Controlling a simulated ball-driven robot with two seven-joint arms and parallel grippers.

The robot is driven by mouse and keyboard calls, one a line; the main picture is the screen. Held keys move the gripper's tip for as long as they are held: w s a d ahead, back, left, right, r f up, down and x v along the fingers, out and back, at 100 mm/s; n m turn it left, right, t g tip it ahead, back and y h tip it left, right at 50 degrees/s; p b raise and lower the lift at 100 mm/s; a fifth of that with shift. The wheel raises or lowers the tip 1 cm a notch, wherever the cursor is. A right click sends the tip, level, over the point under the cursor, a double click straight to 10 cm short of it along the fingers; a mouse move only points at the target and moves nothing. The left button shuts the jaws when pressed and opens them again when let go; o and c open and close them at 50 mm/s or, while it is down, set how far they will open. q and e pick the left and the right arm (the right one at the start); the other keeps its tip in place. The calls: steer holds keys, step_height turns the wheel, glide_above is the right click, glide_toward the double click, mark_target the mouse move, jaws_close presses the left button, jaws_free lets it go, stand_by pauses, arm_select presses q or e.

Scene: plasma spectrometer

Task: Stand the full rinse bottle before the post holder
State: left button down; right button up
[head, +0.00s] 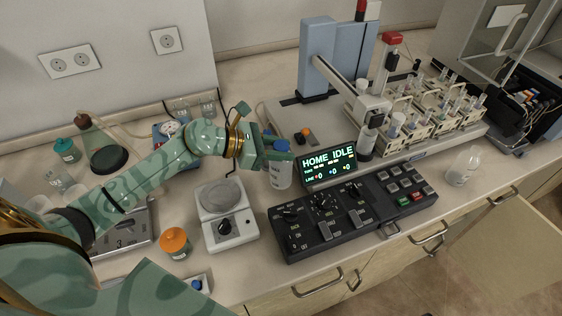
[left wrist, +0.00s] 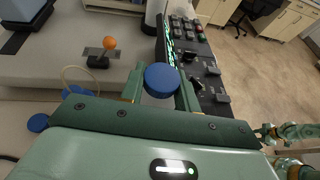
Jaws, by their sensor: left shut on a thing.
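My left gripper (head: 270,155) is shut on a white bottle (head: 280,177) with a blue cap. The bottle looks upright, just left of the lit display, and I cannot tell whether its base touches the bench. In the left wrist view the blue cap (left wrist: 162,79) sits between the two fingers of my left gripper (left wrist: 160,92); the cap hides most of the bottle. A small black holder with an orange knob (head: 303,134) stands behind the bottle; I cannot tell if it is the post holder. Part of my right arm (left wrist: 290,135) shows small at the wrist view's right edge.
A black control panel (head: 345,207) and display (head: 329,164) stand right of the bottle. Sample racks (head: 420,125) fill the back right. A clear bottle (head: 462,167) stands far right.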

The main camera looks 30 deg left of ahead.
arm_select(q)
steer(key=shift+f+b, duration=0.35)
steer(key=shift+f, duration=1.65)
steer(key=shift+f, duration=0.15)
steer(key=c, duration=1)
jaws_free()
steer(key=shift+r, duration=0.2)
steer(key=v, duration=1.2)
